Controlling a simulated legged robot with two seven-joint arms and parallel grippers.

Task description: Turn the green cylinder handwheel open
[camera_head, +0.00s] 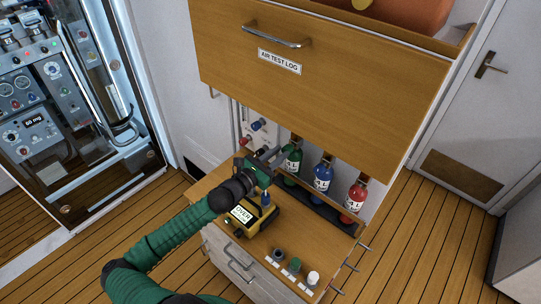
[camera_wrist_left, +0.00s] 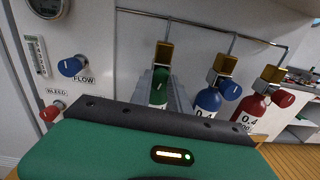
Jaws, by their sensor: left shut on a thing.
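The green cylinder (camera_head: 292,160) stands at the left of a row of three cylinders under the open drawer. Its green handwheel (camera_wrist_left: 159,86) shows in the left wrist view, below a brass valve block (camera_wrist_left: 163,53). My left gripper (camera_head: 273,155) reaches it from the left, and its grey fingers (camera_wrist_left: 166,88) are closed around the handwheel. The gripper's body hides the lower part of the green cylinder in the wrist view. My right gripper is not in view.
A blue cylinder (camera_head: 322,178) and a red cylinder (camera_head: 355,197) stand to the right. The wooden drawer (camera_head: 320,75) overhangs them. A yellow device (camera_head: 262,218) sits below my gripper. Blue FLOW (camera_wrist_left: 70,66) and red BLEED (camera_wrist_left: 50,112) knobs are on the panel.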

